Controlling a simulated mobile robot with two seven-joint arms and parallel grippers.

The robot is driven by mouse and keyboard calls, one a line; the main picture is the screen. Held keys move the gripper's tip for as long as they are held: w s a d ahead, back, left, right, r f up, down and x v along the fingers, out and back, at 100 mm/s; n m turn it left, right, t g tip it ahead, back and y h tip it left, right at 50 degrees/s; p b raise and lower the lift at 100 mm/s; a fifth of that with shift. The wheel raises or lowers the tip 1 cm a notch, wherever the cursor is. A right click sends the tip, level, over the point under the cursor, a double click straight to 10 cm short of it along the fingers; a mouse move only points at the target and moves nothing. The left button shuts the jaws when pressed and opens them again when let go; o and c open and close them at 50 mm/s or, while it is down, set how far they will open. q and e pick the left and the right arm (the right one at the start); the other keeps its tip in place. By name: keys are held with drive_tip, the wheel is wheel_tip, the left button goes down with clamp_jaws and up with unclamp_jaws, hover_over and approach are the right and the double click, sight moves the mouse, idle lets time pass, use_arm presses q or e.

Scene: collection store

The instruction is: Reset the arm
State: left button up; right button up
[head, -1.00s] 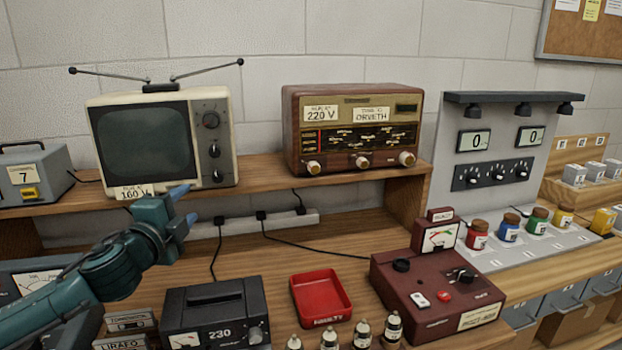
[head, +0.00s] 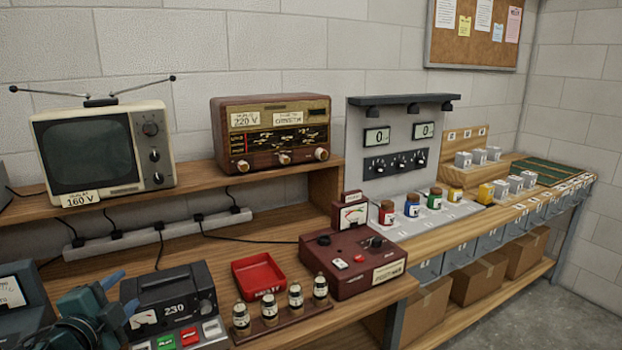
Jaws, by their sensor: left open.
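My left arm comes in low at the left of the head view. Its gripper (head: 112,296) has blue fingertips that stand apart, with nothing seen between them. It is in front of the black box marked 230 (head: 170,295) and covers part of its left side. My right gripper is not in view.
A television (head: 100,150) and a radio (head: 272,135) stand on the wooden shelf. Below are a red tray (head: 258,275), several small bottles in a rack (head: 270,325) and a dark red meter box (head: 352,265). Paint jars (head: 412,205) stand right. Floor is free at lower right.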

use_arm(q)
drive_tip(key=s+d+f+n+g+h, duration=0.2)
drive_tip(key=s+d+f+n, duration=0.3)
drive_tip(key=s+d+f, duration=0.5)
drive_tip(key=s+d+f+n+g+h, duration=0.2)
drive_tip(key=s+d+f+n, duration=0.3)
drive_tip(key=s+d+f, duration=0.5)
wheel_tip(320, 180, down, 7)
drive_tip(key=shift+s+d+f+n+g, duration=0.1)
drive_tip(key=shift+s+d+n+g, duration=0.25)
drive_tip(key=shift+d+g, duration=0.4)
drive_tip(key=shift+c, duration=0.6)
